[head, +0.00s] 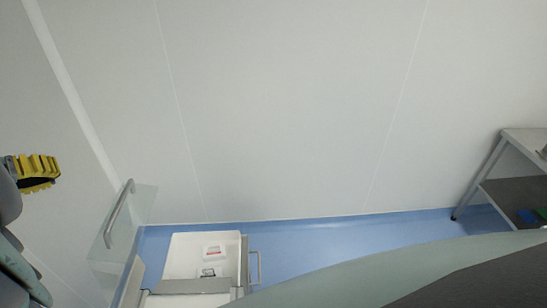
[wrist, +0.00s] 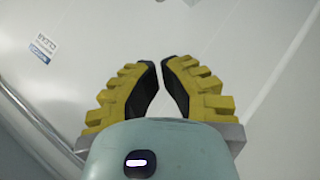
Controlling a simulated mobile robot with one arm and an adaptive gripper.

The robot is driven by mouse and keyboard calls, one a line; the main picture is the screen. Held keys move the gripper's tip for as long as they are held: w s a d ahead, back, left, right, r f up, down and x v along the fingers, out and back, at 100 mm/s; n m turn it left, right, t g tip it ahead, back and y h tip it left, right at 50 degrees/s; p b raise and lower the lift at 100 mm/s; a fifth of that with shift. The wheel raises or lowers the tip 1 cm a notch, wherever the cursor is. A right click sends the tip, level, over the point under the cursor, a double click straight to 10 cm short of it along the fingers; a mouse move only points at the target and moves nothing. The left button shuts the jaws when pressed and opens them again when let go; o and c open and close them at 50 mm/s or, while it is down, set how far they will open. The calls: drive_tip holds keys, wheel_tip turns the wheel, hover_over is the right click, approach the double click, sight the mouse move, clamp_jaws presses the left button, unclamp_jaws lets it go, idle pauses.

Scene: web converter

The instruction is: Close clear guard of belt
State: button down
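The clear guard (head: 143,205) is a see-through panel at the lower left of the head view, with a grey bar handle (head: 119,213). It stands raised and tilted beside a white-walled bed (head: 183,252), leaving the bed uncovered from above. My gripper (head: 50,170) is at the left edge of the head view, above and left of the guard in the picture, apart from it. In the wrist view its yellow, black-padded fingers (wrist: 159,63) come together almost to touching at the tips. Nothing is between them. The belt surface itself is hard to make out.
White packs with labels (head: 212,252) lie in the bed. Another bar handle (head: 256,267) is at its right side. A grey metal table (head: 527,150) with a shelf stands far right. Blue floor (head: 330,232) is free between them. The wrist view shows a grey tube-like edge (wrist: 42,127).

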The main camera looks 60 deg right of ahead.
drive_tip(key=p, duration=0.6)
hover_over(129, 200)
drive_tip(key=w+a, duration=0.2)
wheel_tip(129, 200, down, 5)
drive_tip(key=shift+w+d+r, duration=0.1)
drive_tip(key=shift+d+r, duration=0.05)
drive_tip(key=shift+s+d+f+p, duration=0.45)
drive_tip(key=shift+s+f+p, duration=0.15)
drive_tip(key=shift+f+p, duration=0.3)
drive_tip(key=shift+s+d+f+p, duration=0.2)
drive_tip(key=shift+f+p, duration=0.1)
drive_tip(key=shift+f, duration=0.1)
drive_tip(key=shift+s+d+f+p, duration=0.2)
drive_tip(key=shift+f+p, duration=0.1)
drive_tip(key=shift+f, duration=0.2)
drive_tip(key=shift+f, duration=0.1)
